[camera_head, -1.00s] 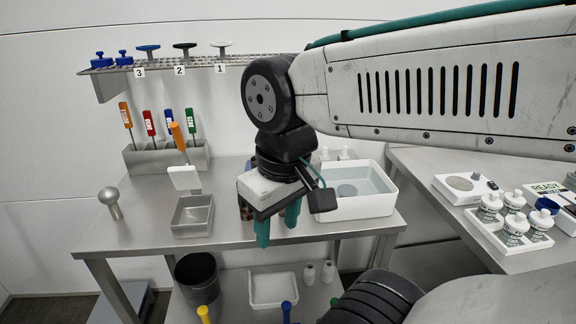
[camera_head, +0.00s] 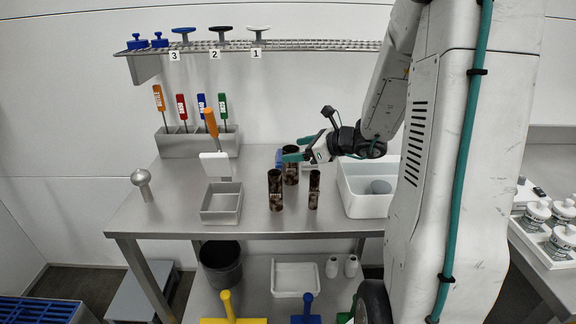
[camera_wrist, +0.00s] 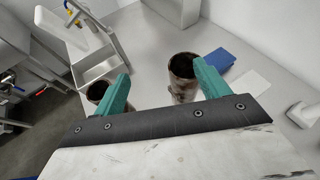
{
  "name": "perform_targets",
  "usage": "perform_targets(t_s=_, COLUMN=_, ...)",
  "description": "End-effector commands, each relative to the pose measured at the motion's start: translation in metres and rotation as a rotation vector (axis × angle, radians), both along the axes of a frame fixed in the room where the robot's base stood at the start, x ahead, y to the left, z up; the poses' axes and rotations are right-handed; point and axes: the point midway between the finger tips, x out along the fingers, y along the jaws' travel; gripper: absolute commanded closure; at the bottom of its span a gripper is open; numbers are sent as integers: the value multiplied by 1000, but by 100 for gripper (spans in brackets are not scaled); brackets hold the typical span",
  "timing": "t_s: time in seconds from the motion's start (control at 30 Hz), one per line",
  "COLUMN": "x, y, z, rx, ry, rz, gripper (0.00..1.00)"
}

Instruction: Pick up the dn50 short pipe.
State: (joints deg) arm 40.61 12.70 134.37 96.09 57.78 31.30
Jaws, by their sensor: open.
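Three upright, rusty brown pipes stand on the steel table in the head view: a front left pipe (camera_head: 275,190), a narrower front right pipe (camera_head: 314,188) and a wide back pipe (camera_head: 291,168). I cannot tell by label which is the dn50 short pipe. My gripper (camera_head: 294,152) is by the upper part of the back pipe, its teal fingers pointing left. In the wrist view my gripper (camera_wrist: 161,72) is open and empty, with one open-topped pipe (camera_wrist: 183,78) close by the right finger and another (camera_wrist: 97,91) beside the left finger.
A blue item (camera_wrist: 221,60) and a white flat item (camera_wrist: 250,82) lie near the pipes. A grey tray (camera_head: 221,218) stands left, a white basin (camera_head: 352,203) right. A tool holder (camera_head: 197,146) stands at the back. The table's front left is mostly clear.

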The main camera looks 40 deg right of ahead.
Motion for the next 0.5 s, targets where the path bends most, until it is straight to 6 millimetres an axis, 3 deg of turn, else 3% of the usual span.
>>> perform_targets(t_s=0.07, x=2, y=-19, z=-9, rx=45, ry=11, rz=-76, gripper=26)
perform_targets(t_s=0.17, x=6, y=-29, z=-15, rx=75, ry=15, rz=-121, gripper=26)
perform_targets(t_s=0.5, x=35, y=-21, z=-28, rx=80, ry=15, rz=-128, gripper=26)
